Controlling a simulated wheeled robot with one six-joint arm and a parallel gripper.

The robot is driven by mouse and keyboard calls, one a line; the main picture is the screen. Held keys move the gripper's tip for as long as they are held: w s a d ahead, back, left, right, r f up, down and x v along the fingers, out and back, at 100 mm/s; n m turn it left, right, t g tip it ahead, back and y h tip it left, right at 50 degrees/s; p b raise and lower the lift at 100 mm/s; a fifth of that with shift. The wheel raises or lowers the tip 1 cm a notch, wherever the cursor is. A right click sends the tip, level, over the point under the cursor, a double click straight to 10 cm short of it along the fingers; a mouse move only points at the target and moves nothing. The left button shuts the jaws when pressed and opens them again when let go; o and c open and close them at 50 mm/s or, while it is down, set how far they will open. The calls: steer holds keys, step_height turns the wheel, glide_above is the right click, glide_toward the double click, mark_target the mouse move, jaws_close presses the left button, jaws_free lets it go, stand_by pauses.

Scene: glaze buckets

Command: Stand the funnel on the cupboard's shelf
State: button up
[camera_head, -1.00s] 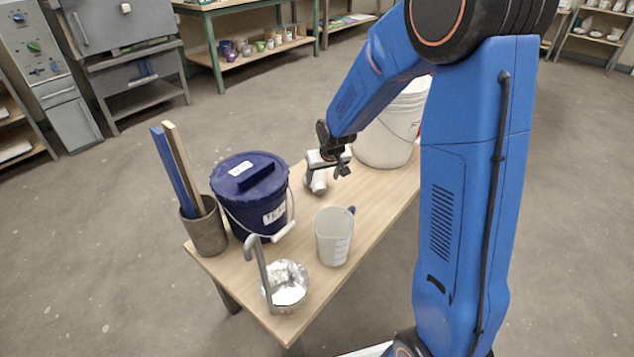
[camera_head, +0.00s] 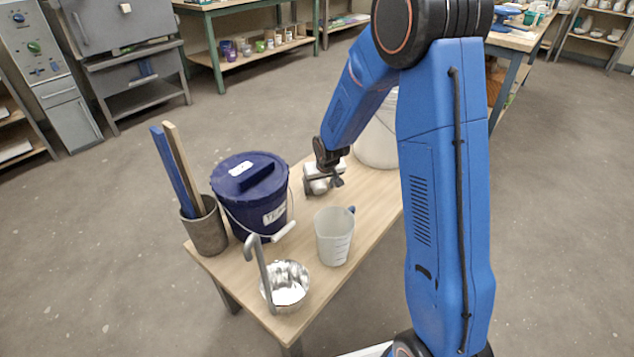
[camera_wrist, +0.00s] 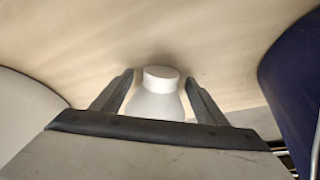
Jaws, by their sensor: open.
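A white piece with a short round neck and a wider body, which looks like the funnel (camera_wrist: 155,104), shows between the fingers of my gripper (camera_wrist: 158,77) in the wrist view. The fingers stand apart on either side of its neck. I cannot tell whether they touch it. In the head view my gripper (camera_head: 324,187) is low over the wooden table, behind the measuring jug. There the pale piece is mostly hidden by my gripper. I cannot tell for sure which furniture is the cupboard; an open shelf unit (camera_head: 603,37) stands far back at the right.
A lidded blue bucket (camera_head: 250,200) stands left of my gripper, a white bucket (camera_head: 378,140) to its right. A measuring jug (camera_head: 333,240), a metal bowl with a ladle (camera_head: 287,287) and a pot of sticks (camera_head: 205,228) are nearer on the table (camera_head: 350,275).

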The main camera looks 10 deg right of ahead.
steer(key=c, duration=1.4)
